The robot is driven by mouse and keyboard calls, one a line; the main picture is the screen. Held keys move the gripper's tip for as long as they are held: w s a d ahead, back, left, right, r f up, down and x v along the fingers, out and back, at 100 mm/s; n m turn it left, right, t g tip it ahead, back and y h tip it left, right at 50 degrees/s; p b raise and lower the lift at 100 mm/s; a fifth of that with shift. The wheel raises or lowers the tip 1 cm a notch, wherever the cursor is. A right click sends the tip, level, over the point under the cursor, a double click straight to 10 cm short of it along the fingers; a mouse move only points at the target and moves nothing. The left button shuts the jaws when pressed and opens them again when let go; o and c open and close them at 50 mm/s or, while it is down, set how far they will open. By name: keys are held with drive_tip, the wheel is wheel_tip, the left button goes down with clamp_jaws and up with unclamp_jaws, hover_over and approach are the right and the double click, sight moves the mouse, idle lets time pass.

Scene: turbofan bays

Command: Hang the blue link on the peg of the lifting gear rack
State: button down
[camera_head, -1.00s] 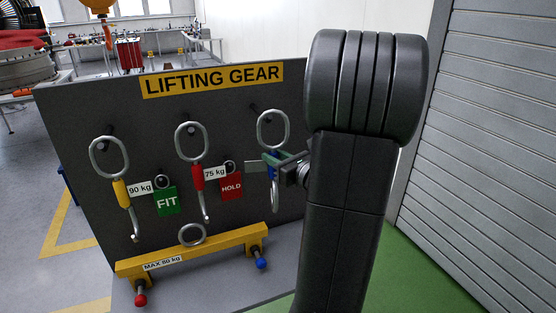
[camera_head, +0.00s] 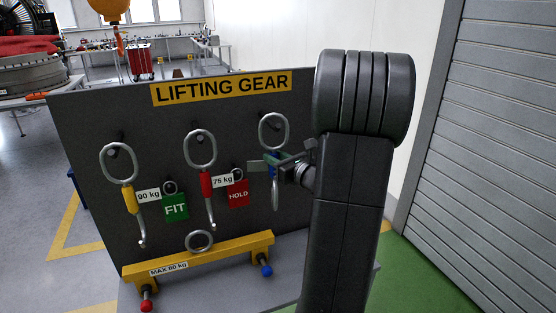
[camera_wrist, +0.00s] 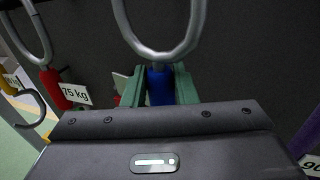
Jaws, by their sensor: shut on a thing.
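The blue link has a blue sleeve (camera_wrist: 160,86) under a large steel ring (camera_head: 273,130) and a hook below. My gripper (camera_head: 276,166) is shut on the blue sleeve, holding the link upright in front of the lifting gear rack (camera_head: 84,130). The wrist view shows the sleeve between the green jaws, with the ring (camera_wrist: 165,52) above them. The ring's top is close to a dark peg on the board; I cannot tell whether the ring is around the peg or in front of it. My forearm hides the board's right end.
A yellow link (camera_head: 130,200) and a red link (camera_head: 206,184) hang on pegs to the left, with tags between them. A yellow beam (camera_head: 225,249) marked "MAX 80 kg" lies below. A purple thing (camera_wrist: 306,140) shows at the wrist view's right edge. A grey shutter (camera_head: 500,150) stands at right.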

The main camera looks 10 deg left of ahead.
drive_tip(key=shift+w+a+f+b, duration=0.25)
drive_tip(key=shift+w+f+b, duration=0.1)
drive_tip(key=shift+f+b, duration=0.15)
drive_tip(key=shift+w+a+f+b, duration=0.2)
drive_tip(key=shift+w+f+b, duration=0.1)
drive_tip(key=shift+f+b, duration=0.15)
idle(0.3)
drive_tip(key=c, duration=1.1)
unclamp_jaws()
drive_tip(key=b+v, duration=0.2)
drive_tip(key=v, duration=1.1)
drive_tip(key=shift+s+d+b, duration=0.25)
drive_tip(key=shift+d+b, duration=0.1)
drive_tip(key=shift+b, duration=0.05)
